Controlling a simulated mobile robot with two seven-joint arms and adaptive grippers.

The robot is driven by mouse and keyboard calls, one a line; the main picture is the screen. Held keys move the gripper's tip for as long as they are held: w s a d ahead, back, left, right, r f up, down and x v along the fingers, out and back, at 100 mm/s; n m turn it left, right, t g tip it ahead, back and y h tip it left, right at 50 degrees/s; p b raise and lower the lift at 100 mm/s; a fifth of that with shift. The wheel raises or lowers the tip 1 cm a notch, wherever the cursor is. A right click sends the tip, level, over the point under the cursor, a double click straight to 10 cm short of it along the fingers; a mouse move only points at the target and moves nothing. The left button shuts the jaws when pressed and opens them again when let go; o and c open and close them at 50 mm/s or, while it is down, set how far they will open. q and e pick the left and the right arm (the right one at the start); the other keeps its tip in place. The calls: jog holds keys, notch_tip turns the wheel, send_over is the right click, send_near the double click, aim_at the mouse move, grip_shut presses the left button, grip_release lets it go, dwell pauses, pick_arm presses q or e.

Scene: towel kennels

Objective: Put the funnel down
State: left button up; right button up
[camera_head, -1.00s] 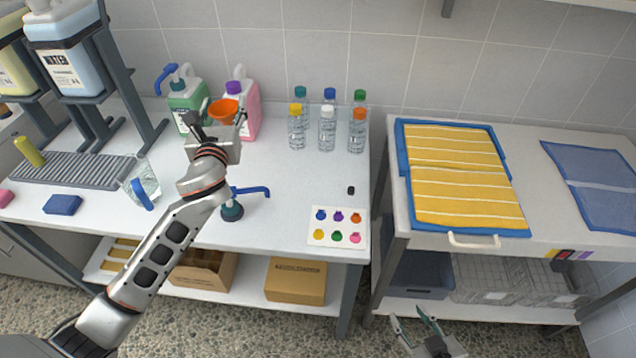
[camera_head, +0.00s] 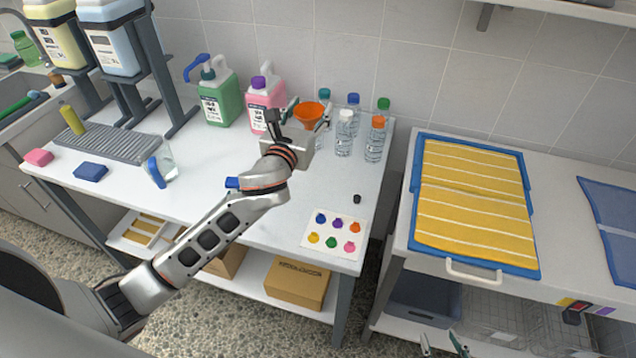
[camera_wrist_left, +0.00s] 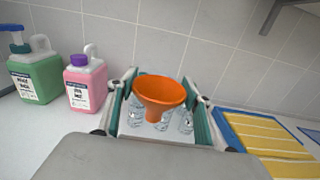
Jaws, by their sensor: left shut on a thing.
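The orange funnel (camera_head: 309,111) is held upright, wide mouth up, between the fingers of my left gripper (camera_head: 308,118). It also shows in the left wrist view (camera_wrist_left: 160,92), between the two fingers (camera_wrist_left: 160,105). It appears raised, in front of the clear bottles, some of which it hides. Its spout end is hidden in the head view. My right gripper (camera_head: 443,345) is at the bottom edge, away from the funnel; only its parted fingertips show, with nothing seen between them.
Clear bottles with coloured caps, such as the orange-capped one (camera_head: 374,144), stand close right of the funnel. Green (camera_head: 217,98) and pink (camera_head: 264,103) jugs stand left. A small black cap (camera_head: 357,198) and a colour-dot card (camera_head: 334,234) lie in front.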

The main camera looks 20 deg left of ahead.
pick_arm(q)
notch_tip(320, 180, down, 16)
jog(key=b, duration=0.5)
jog(key=shift+r, duration=0.25)
notch_tip(320, 180, down, 4)
jog(key=b, duration=0.2)
jog(key=shift+b, duration=0.3)
jog(key=shift+f, duration=0.3)
jog(key=shift+r, duration=0.2)
jog(key=shift+f, duration=0.25)
jog(key=o, duration=0.9)
pick_arm(e)
notch_tip(320, 180, down, 8)
jog(key=shift+s+d+f, duration=0.2)
jog(key=shift+s+f, duration=0.05)
jog(key=shift+s, duration=0.15)
